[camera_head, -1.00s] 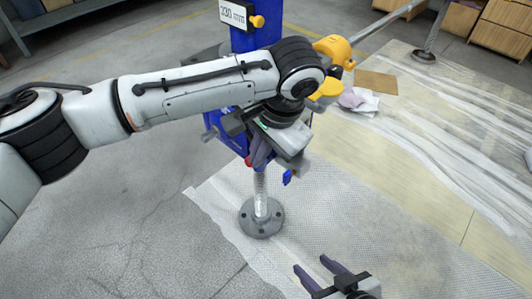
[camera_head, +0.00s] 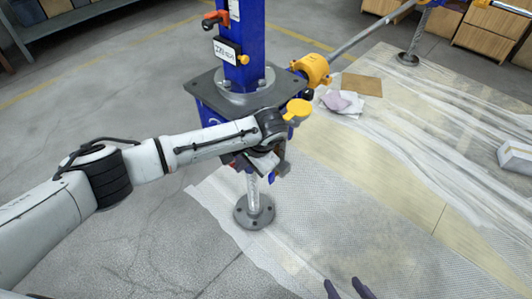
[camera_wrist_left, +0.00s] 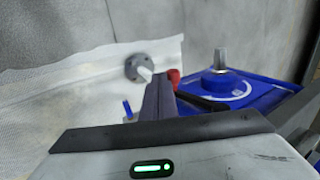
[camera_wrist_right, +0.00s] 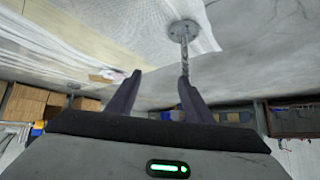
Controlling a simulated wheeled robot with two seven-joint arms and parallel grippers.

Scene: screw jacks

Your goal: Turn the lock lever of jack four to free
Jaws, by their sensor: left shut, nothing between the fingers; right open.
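A blue jack (camera_head: 247,45) stands in the upper middle of the head view, its threaded screw (camera_head: 252,187) running down to a round foot (camera_head: 254,211). In the left wrist view, a dark lever with a red end (camera_wrist_left: 174,76) lies beside a blue housing (camera_wrist_left: 262,97) that has a white arc marking. My left gripper (camera_wrist_left: 158,90) is shut and empty, its fingertips close beside the red end; I cannot tell whether they touch. In the head view my left wrist hides this lever. My right gripper (camera_head: 347,290) is open and empty, low in the head view, well apart from the jack.
An orange-handled lever (camera_head: 215,18) and a readout box (camera_head: 227,49) are on the post. A yellow clamp (camera_head: 311,69) with a grey rod (camera_head: 372,36) sits to its right. Translucent sheeting (camera_head: 410,170) covers boards. A white box (camera_head: 515,158) stands at far right.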

